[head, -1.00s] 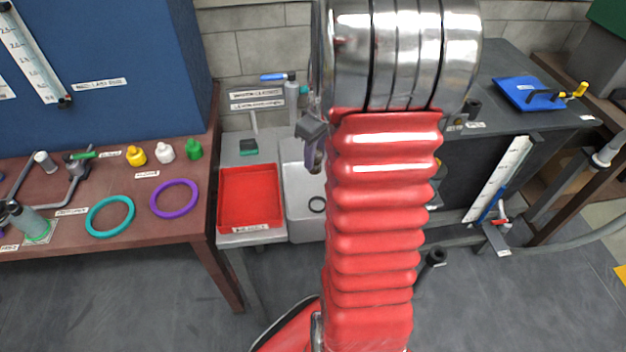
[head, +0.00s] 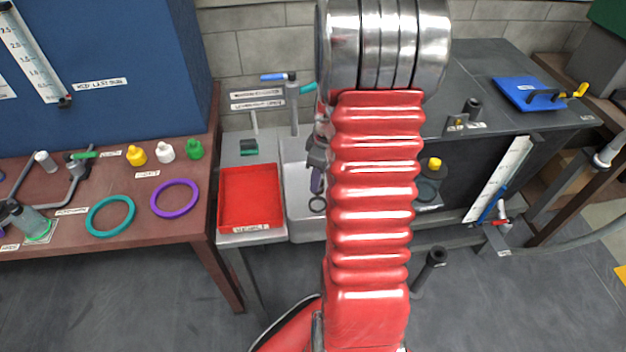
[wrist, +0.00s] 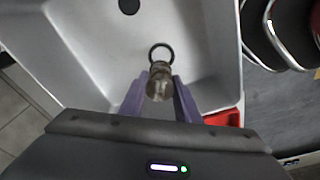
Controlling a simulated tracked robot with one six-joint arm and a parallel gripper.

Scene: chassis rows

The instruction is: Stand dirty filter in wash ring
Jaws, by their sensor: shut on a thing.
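My gripper (wrist: 155,98) has purple fingers shut on a dirty filter (wrist: 159,84), a small brownish cylinder with a pale end. In the wrist view, the dark wash ring (wrist: 162,50) shows just beyond the filter, over the floor of the grey sink (wrist: 90,40). I cannot tell whether filter and ring touch. In the head view, my gripper (head: 317,180) is over the sink (head: 302,228), just behind the ring (head: 317,204). The filter cannot be made out there, and my red arm hides the sink's right part.
A red tray (head: 250,228) lies left of the sink. A tap (head: 293,100) with a blue handle stands behind it. A brown table (head: 185,225) at left holds teal (head: 110,231) and purple (head: 174,212) rings and small bottles. A dark bench (head: 480,75) stands at right.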

